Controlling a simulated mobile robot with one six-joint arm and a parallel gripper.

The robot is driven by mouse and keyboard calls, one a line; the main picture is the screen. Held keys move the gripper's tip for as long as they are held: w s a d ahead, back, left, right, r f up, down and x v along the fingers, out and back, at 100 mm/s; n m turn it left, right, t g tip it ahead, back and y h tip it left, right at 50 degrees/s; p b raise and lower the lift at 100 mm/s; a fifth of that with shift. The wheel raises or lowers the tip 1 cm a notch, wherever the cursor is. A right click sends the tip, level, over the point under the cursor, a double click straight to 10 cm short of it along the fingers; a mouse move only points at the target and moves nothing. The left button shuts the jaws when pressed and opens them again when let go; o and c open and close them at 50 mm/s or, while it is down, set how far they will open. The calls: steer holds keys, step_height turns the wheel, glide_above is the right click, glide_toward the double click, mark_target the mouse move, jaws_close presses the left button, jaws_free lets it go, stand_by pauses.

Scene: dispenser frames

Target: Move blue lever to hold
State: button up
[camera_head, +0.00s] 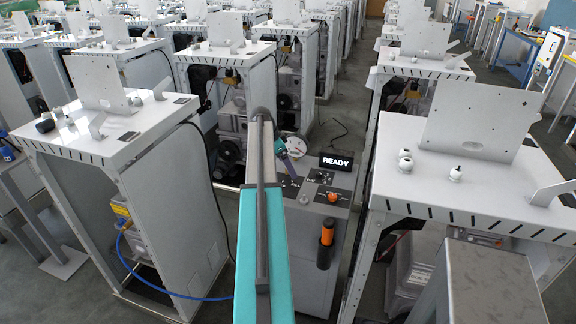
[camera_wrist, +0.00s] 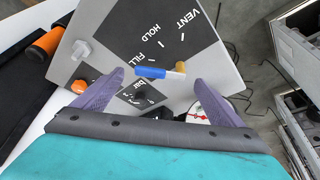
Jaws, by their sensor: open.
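The blue lever (camera_wrist: 150,72) shows in the wrist view on a dark dial area of the panel, with a brass-coloured end (camera_wrist: 180,68) at its right. Its blue handle points left and lies beside the FILL label. The HOLD label (camera_wrist: 132,33) and the VENT label (camera_wrist: 187,18) are printed further round the dial. My gripper (camera_wrist: 159,79) is open, with one purple finger on either side of the lever and nothing held. In the head view my arm hides the lever.
White frame tables stand at left (camera_head: 110,150) and right (camera_head: 480,205), with a narrow aisle between.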

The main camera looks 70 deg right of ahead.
steer(key=shift+x, duration=0.95)
steer(key=c, duration=1.5)
steer(key=shift+w, duration=0.1)
